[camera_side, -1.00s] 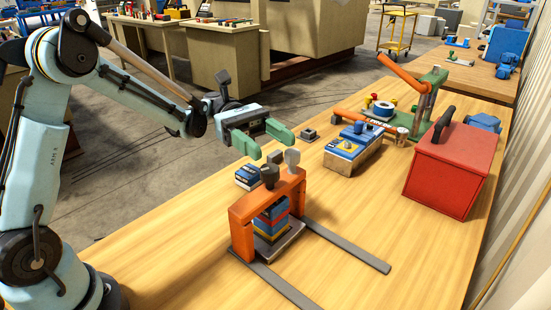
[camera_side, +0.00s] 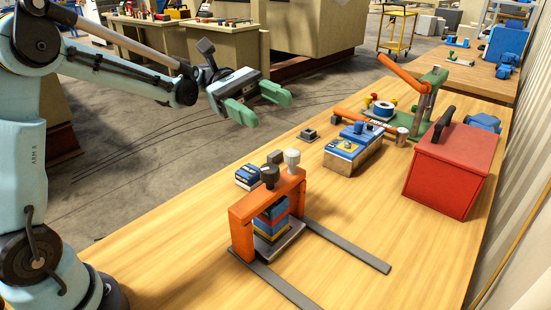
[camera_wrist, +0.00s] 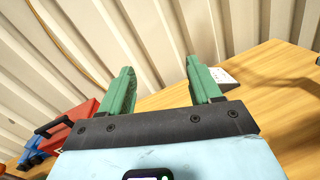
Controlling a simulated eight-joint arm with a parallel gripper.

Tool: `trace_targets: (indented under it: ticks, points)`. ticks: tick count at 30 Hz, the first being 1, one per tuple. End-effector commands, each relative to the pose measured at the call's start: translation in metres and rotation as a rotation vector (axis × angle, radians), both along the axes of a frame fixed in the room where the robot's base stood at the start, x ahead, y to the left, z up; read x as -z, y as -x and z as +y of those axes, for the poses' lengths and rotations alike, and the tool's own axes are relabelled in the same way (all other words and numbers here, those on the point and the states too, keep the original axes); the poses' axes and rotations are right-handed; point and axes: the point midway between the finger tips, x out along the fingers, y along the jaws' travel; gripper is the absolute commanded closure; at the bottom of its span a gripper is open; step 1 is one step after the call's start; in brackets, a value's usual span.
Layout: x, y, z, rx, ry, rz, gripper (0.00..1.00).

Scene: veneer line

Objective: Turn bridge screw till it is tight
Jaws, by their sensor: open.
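An orange bridge frame (camera_side: 240,215) stands on the wooden bench in the side view, over a stack of blue, red and yellow pieces (camera_side: 271,218) on a plate. On and just behind its top bar show a dark grey knob (camera_side: 269,175), a black knob (camera_side: 275,157) and a pale grey knob (camera_side: 291,158). I cannot tell which is the bridge screw, or how tight it is. My gripper (camera_side: 269,110), with green fingers, is open and empty, above and behind the frame and apart from it. In the wrist view the gripper (camera_wrist: 160,70) has nothing between its fingers.
Flat grey rails (camera_side: 345,248) run along the bench from the frame. A small blue box (camera_side: 248,177), a blue-topped block (camera_side: 345,148), a green stand with orange arms (camera_side: 430,95) and a red toolbox (camera_side: 452,170) stand around it. The bench's front right is clear.

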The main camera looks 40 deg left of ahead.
Motion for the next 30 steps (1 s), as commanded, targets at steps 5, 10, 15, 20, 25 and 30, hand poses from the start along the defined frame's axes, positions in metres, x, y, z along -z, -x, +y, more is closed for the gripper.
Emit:
trace_targets:
  ticks: [5,10,15,20,25,30]
  points:
    - [0.0,0.001,0.011,-0.041,0.047,-0.314,0.37]
    - [0.0,0.003,0.023,-0.086,0.087,-0.697,0.37]
    - [0.0,0.006,0.035,-0.125,0.11,-1.103,0.37]
    - [0.0,0.008,0.046,-0.151,0.114,-1.486,0.37]
    - [0.0,0.012,0.058,-0.16,0.097,-1.894,0.37]
    - [0.0,0.015,0.069,-0.148,0.061,-2.287,0.37]
